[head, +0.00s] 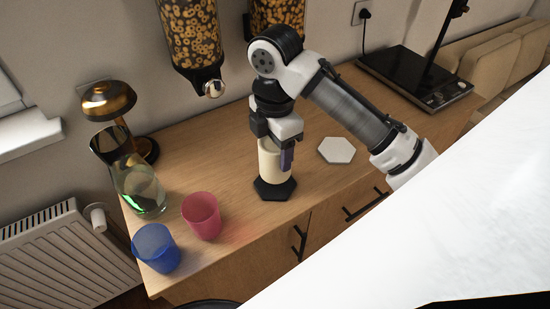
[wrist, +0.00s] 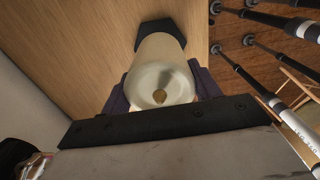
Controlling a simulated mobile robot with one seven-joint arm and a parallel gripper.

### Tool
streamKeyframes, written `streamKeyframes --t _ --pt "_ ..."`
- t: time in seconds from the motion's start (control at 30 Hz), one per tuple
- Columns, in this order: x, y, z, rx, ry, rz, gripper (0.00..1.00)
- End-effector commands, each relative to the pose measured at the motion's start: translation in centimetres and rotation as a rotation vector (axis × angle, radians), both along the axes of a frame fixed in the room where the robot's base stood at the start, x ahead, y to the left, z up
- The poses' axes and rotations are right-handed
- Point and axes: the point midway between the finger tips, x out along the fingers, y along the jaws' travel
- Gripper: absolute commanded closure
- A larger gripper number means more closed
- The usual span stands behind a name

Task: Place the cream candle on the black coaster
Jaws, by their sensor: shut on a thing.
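The cream candle (head: 269,167) stands upright at the black coaster (head: 275,190) on the wooden counter. In the head view its base appears to be on or just over the coaster; I cannot tell whether it touches. My gripper (head: 276,154) is above and around the candle's upper part, with its fingers closed on it. In the wrist view the candle (wrist: 159,80) shows from its top between my fingers. The black coaster (wrist: 160,30) shows beyond its lower end, partly hidden by the candle.
A white hexagonal coaster (head: 336,150) lies to the right. A pink cup (head: 202,215), a blue cup (head: 156,248), a glass carafe (head: 140,188) and a brass lamp (head: 110,103) stand to the left. Cereal dispensers (head: 192,35) hang behind. A black appliance (head: 415,80) is at the far right.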

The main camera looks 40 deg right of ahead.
Motion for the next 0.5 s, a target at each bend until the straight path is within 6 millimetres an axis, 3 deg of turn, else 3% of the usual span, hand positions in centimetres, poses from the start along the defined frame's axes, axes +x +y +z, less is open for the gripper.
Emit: streamKeyframes --t 0.3,0.5 --pt "0.0 0.0 -3.7 0.001 -0.001 0.001 0.7" --pt "0.0 0.0 -3.9 -0.001 -0.001 0.001 0.7"
